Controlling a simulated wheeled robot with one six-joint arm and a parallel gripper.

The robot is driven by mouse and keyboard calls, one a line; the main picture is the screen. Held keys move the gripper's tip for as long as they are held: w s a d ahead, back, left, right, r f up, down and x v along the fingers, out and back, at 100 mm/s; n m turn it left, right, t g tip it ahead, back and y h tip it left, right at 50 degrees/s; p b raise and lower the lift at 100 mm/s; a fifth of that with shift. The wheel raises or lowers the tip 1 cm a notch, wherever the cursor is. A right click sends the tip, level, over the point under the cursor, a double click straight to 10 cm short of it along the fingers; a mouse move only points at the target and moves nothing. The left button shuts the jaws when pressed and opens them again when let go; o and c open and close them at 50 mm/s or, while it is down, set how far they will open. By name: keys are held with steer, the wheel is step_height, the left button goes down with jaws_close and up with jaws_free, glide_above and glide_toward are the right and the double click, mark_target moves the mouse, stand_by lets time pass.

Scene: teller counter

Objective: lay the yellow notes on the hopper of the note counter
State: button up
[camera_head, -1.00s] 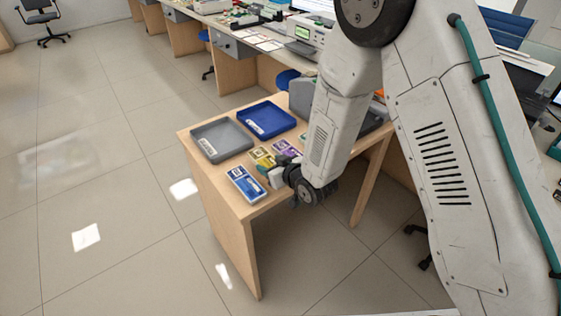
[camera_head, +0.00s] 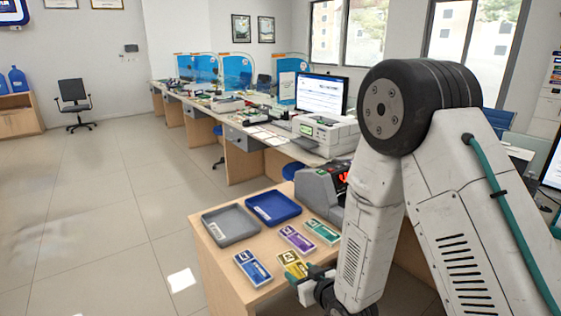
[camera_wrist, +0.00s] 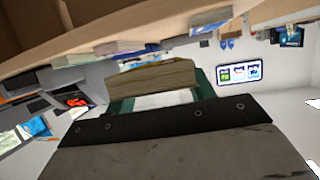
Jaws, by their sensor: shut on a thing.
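The yellow notes (camera_head: 293,264) are a banded bundle at the front of the wooden counter in the head view. My gripper (camera_head: 308,279) is shut on their near end. In the wrist view the bundle shows edge-on as a tan block (camera_wrist: 152,76) between the green fingertips (camera_wrist: 155,93), apparently clear of the counter top. The note counter (camera_head: 322,187) is a grey machine with a red display at the back of the counter. My arm hides its right part and its hopper is not clear. The note counter also shows in the wrist view (camera_wrist: 70,88).
Blue notes (camera_head: 253,268), purple notes (camera_head: 297,238) and green notes (camera_head: 322,231) lie around the yellow ones. A grey tray (camera_head: 230,225) and a blue tray (camera_head: 273,207) stand behind them, left of the note counter. A printer (camera_head: 325,134) stands farther back.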

steer(key=d+f+m+h, duration=0.1)
steer(key=d+m+h, duration=0.1)
steer(key=d, duration=0.8)
steer(key=w+d+f+m+t+h, duration=0.1)
steer(key=d+f+m+h, duration=0.1)
steer(key=d, duration=0.8)
steer(key=shift+d+m+h, duration=0.3)
steer(key=shift+m+h, duration=0.5)
steer(key=shift+h, duration=0.4)
steer(key=shift+w+d+f, duration=0.1)
